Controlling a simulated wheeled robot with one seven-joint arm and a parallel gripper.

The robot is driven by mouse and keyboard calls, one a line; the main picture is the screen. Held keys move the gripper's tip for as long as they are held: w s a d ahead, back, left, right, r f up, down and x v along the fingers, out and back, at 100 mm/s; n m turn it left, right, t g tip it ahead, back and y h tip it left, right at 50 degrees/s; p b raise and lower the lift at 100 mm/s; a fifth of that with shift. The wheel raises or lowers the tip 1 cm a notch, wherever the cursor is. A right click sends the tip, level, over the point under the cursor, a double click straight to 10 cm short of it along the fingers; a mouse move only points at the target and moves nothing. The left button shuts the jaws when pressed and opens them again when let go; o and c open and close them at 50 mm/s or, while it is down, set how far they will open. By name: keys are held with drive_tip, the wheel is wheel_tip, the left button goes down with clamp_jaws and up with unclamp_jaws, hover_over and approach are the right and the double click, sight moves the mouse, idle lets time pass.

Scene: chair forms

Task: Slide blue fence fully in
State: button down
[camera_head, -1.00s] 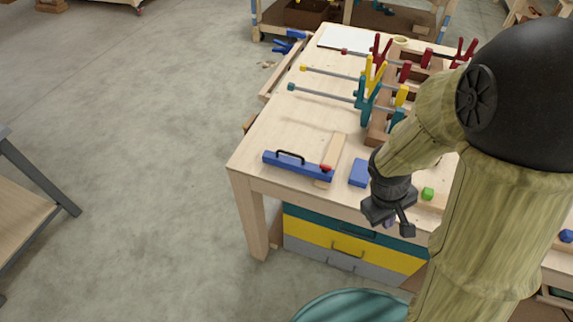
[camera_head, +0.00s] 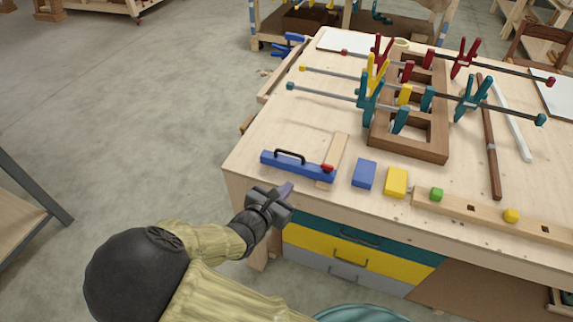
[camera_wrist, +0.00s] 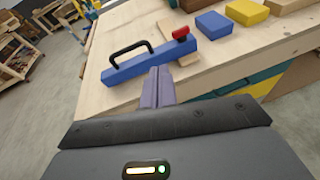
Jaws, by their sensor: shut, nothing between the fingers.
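The blue fence (camera_head: 297,166) is a long blue bar with a black handle and a red knob at its right end. It lies near the front left corner of the workbench, its right end over a light wooden strip (camera_head: 338,150). In the wrist view the fence (camera_wrist: 160,61) lies just beyond my fingers. My gripper (camera_head: 287,189) is shut and empty, close in front of the fence at the bench's front edge. The fingertips (camera_wrist: 158,72) look close to the fence's near side; I cannot tell whether they touch it.
A blue block (camera_head: 364,174) and a yellow block (camera_head: 396,182) sit to the right of the fence. A wooden rail (camera_head: 470,208) with coloured knobs lies along the front. Behind stands a clamped brown wooden frame (camera_head: 425,149). The bench's left top is clear.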

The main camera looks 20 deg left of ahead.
drive_tip(key=a+n, duration=0.1)
drive_tip(key=s+a+n+t+y, duration=0.1)
drive_tip(key=a, duration=0.1)
drive_tip(key=a+n+y, duration=0.1)
drive_tip(key=shift+s+a, duration=0.35)
drive_tip(key=shift+w, duration=0.1)
drive_tip(key=p, duration=0.3)
approach(298, 162)
drive_tip(key=w, duration=0.2)
drive_tip(key=w+a+r, duration=0.1)
drive_tip(key=w, duration=0.1)
drive_tip(key=w+a, duration=0.1)
drive_tip(key=w, duration=0.1)
drive_tip(key=shift+r, duration=0.25)
drive_tip(key=shift+s, duration=0.1)
